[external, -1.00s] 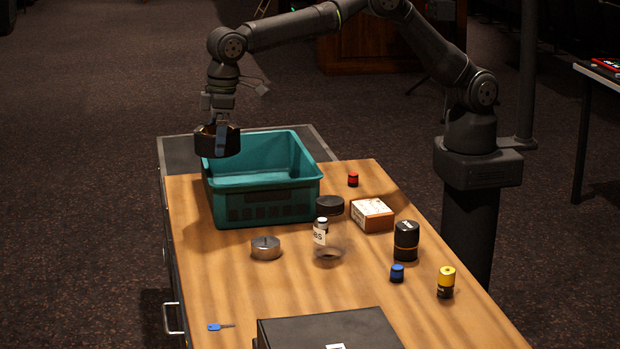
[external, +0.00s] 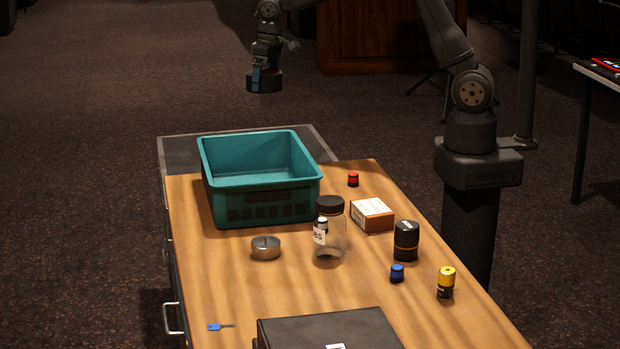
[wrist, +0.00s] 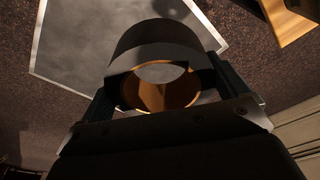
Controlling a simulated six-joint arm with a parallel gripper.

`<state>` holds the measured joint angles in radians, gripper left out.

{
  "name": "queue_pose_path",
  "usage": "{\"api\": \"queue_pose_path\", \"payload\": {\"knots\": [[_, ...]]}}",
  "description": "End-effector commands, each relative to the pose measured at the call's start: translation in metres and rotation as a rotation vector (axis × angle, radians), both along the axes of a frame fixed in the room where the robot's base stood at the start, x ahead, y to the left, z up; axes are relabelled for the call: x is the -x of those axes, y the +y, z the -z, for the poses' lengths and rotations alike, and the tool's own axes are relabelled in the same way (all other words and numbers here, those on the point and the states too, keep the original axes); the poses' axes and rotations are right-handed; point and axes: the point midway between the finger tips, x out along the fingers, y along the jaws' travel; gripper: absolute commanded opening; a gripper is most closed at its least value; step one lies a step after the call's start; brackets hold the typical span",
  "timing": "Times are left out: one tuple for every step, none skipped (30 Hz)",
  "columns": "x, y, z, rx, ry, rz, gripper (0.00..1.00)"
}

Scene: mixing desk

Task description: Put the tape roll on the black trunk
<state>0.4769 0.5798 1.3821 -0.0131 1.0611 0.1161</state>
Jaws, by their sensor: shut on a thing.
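My gripper (external: 263,78) is shut on the tape roll (external: 267,86), a dark ring, and holds it in the air beyond the teal crate. In the wrist view the tape roll (wrist: 150,40) sits between the two fingers of my gripper (wrist: 165,85), with a brown inner core and its hole visible. The black trunk (external: 182,152) shows as a dark flat top with a light edge behind the desk, partly hidden by the crate. In the wrist view a grey panel with a pale border, apparently the trunk top (wrist: 75,45), lies below the roll.
The teal crate (external: 262,194) stands at the desk's far end. A metal tin (external: 265,248), glass jar (external: 330,235), small box (external: 372,214), black cylinder (external: 406,240) and several small items stand on the desk. A black case (external: 330,328) lies at the front edge.

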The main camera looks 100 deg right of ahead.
Motion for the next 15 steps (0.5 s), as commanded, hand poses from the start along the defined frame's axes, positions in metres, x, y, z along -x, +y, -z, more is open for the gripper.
{"api": "queue_pose_path", "payload": {"knots": [[0.021, -0.017, 0.000, 0.000, 0.000, 0.036, 0.60], [0.032, -0.026, 0.000, 0.000, -0.001, 0.054, 0.60], [0.048, -0.037, 0.001, 0.000, -0.001, 0.079, 0.60], [0.060, -0.045, 0.002, 0.001, 0.000, 0.097, 0.60], [0.072, -0.052, 0.002, 0.001, 0.000, 0.114, 0.60], [0.088, -0.061, 0.004, 0.001, 0.000, 0.138, 0.60], [0.100, -0.067, 0.005, 0.001, -0.001, 0.156, 0.60], [0.112, -0.073, 0.005, 0.001, -0.001, 0.174, 0.60], [0.128, -0.079, 0.006, 0.001, 0.000, 0.196, 0.60], [0.140, -0.084, 0.007, 0.001, -0.001, 0.214, 0.60], [0.151, -0.088, 0.008, 0.002, -0.002, 0.229, 0.60], [0.165, -0.092, 0.009, 0.001, 0.000, 0.248, 0.60], [0.174, -0.095, 0.010, 0.001, -0.001, 0.263, 0.60], [0.183, -0.098, 0.011, 0.002, -0.001, 0.275, 0.60], [0.194, -0.100, 0.012, 0.003, -0.001, 0.290, 0.60]]}}
